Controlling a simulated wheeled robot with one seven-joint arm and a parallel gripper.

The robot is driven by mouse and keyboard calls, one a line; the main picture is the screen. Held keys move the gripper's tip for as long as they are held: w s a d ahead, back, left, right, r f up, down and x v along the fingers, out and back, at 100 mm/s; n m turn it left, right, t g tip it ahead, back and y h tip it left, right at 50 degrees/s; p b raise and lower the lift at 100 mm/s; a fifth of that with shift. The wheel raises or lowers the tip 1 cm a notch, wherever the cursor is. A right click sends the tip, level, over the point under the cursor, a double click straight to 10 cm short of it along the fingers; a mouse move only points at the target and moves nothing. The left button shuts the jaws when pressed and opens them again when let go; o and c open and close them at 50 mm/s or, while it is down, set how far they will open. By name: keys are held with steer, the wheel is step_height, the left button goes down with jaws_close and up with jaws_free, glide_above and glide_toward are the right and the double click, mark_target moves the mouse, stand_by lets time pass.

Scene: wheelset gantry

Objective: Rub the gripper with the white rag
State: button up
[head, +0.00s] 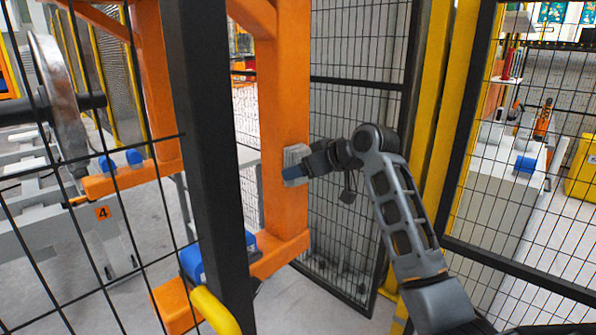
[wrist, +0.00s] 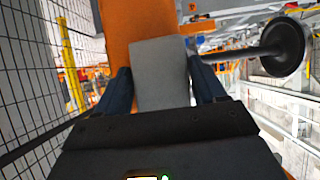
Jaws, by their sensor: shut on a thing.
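My gripper (head: 297,165) is shut on the white rag (head: 297,152), which looks pale grey. In the wrist view the rag (wrist: 160,58) shows as a flat, block-like piece between the two dark blue fingers of my gripper (wrist: 160,75). The rag is at the face of the orange upright of the gantry's gripper (head: 285,110), about halfway up. It looks to touch the upright, but contact is hard to confirm. The orange upright also shows behind the rag in the wrist view (wrist: 138,18). A lower orange arm (head: 275,255) carries a blue pad (head: 192,262).
A black fence post (head: 212,150) and mesh stand in front of the orange frame. A mesh panel (head: 360,110) and a yellow post (head: 435,120) stand close to my arm. A steel wheel (head: 58,95) on its axle is at the left. Grey floor shows below.

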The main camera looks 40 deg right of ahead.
steer(key=d, duration=0.6)
stand_by(0.5)
steer(key=shift+w+a+r, duration=0.1)
steer(key=shift+a+p, duration=1.45)
steer(key=shift+a, duration=2.55)
steer(key=shift+s, duration=0.2)
steer(key=shift+s+d+p, duration=0.2)
steer(key=shift+s+p, duration=0.8)
steer(key=shift+s, duration=1.9)
